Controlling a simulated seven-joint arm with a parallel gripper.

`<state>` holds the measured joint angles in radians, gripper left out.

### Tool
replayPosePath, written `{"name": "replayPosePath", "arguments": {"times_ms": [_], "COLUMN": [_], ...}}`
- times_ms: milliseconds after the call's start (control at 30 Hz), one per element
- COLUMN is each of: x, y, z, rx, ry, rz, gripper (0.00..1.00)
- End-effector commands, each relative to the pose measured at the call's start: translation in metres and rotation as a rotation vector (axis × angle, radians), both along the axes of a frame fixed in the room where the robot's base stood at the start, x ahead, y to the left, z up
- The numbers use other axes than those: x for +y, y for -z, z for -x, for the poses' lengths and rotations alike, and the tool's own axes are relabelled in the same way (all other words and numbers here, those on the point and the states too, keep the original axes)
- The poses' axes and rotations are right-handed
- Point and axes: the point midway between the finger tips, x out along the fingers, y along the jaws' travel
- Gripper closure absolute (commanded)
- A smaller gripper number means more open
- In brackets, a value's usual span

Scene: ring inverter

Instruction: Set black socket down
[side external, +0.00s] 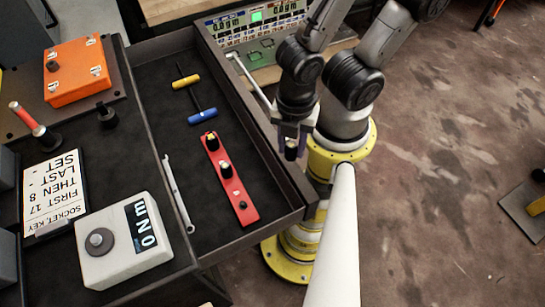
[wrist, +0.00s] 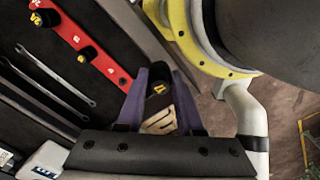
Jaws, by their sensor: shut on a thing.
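My gripper (side external: 292,138) is shut on a black socket (side external: 291,153). It holds the socket in the air near the drawer's right wall, to the right of the red rail (side external: 233,187). In the wrist view the socket (wrist: 157,89) sits between the purple fingers of my gripper (wrist: 160,78), with a yellow mark on its end. The red rail (wrist: 105,64) lies in the drawer. It carries two other black sockets, one at its far end (side external: 211,141) and one near its middle (side external: 224,168). A small dark peg (side external: 243,205) shows bare at its near end.
The drawer (side external: 150,88) also holds yellow-handled (side external: 186,81) and blue-handled (side external: 202,117) tools and a wrench (side external: 178,194). Left of it are a text card (side external: 54,190), a white box with a knob (side external: 125,255) and an orange box (side external: 77,75).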

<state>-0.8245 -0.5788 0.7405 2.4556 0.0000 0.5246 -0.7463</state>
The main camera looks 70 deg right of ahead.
Motion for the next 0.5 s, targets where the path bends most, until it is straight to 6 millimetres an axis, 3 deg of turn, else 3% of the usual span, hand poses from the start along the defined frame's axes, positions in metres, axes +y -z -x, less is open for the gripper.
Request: {"name": "replayPosePath", "arguments": {"times_ms": [300,500], "x": [-0.007,0.017], "y": [-0.006,-0.025], "z": [0.006,-0.022], "rx": [-0.001,-0.003], "ry": [0.0,0.003], "rz": [-0.002,-0.003], "gripper": [1.0,1.0]}}
